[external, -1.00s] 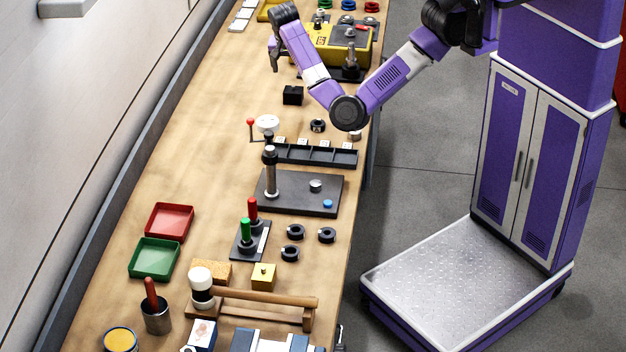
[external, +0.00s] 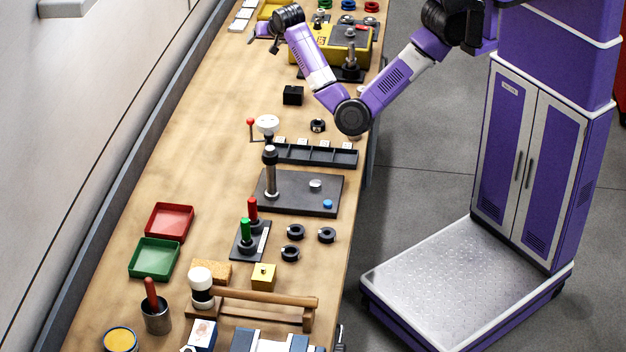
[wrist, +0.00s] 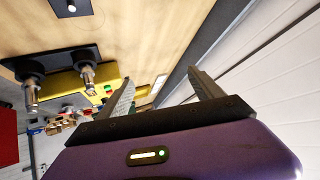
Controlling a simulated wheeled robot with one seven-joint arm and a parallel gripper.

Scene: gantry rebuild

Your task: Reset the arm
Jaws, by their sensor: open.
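My arm reaches over the far part of the wooden bench (external: 200,130) in the external view, its elbow bent low near the bench's right edge. My gripper (wrist: 161,78) shows in the wrist view with its two grey fingers spread apart and nothing between them. In the external view my gripper (external: 254,33) is small, left of the wrist joint and above the bench's far end. Its fingertips are too small to make out there.
A yellow case (external: 335,52) with dark fittings stands near the arm; a yellow body (wrist: 72,86) shows in the wrist view. A black block (external: 293,95), slotted tray (external: 316,155) and post on a dark plate (external: 300,205) are nearer. The bench's left-middle is clear.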

